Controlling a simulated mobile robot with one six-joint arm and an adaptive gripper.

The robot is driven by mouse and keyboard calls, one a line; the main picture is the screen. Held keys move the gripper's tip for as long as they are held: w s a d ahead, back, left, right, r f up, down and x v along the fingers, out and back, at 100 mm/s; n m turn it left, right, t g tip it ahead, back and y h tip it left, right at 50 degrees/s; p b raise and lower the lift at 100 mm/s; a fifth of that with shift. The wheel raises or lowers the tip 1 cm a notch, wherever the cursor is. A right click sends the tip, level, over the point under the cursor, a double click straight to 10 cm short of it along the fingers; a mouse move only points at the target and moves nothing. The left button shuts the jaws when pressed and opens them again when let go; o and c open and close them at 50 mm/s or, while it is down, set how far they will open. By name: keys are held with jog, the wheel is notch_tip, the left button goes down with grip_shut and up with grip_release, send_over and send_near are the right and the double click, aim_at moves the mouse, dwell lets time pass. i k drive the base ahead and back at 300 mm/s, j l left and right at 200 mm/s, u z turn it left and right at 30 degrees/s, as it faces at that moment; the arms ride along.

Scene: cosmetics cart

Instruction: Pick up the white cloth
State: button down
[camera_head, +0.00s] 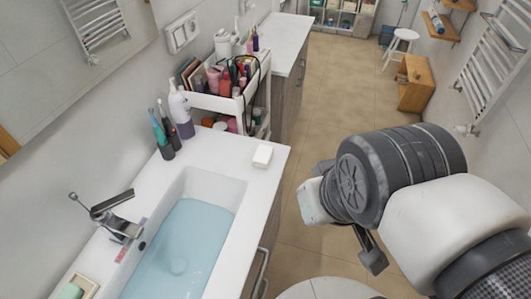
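A small white folded block (262,155), which looks like the white cloth, lies on the white counter near its right back corner, beside the sink. It is too small to make out the fabric. My gripper (345,216) hangs over the floor to the right of the counter, well apart from the cloth. Its dark fingers are spread, and I see nothing held between them. A pale part beside the fingers looks like part of the gripper.
The sink (225,192) holds bluish water; a faucet (120,225) stands left. Toothbrushes and a pump bottle (181,112) stand at the back left. A crowded cosmetics cart (207,101) stands behind the counter. The tiled floor (340,100) is open towards a stool (402,40) and wooden box (416,85).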

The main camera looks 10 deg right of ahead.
aim_at(263, 154)
jog(key=u, duration=1.45)
jog(key=z, duration=1.45)
jog(key=i+l+u, duration=0.75)
jog(key=l, duration=0.3)
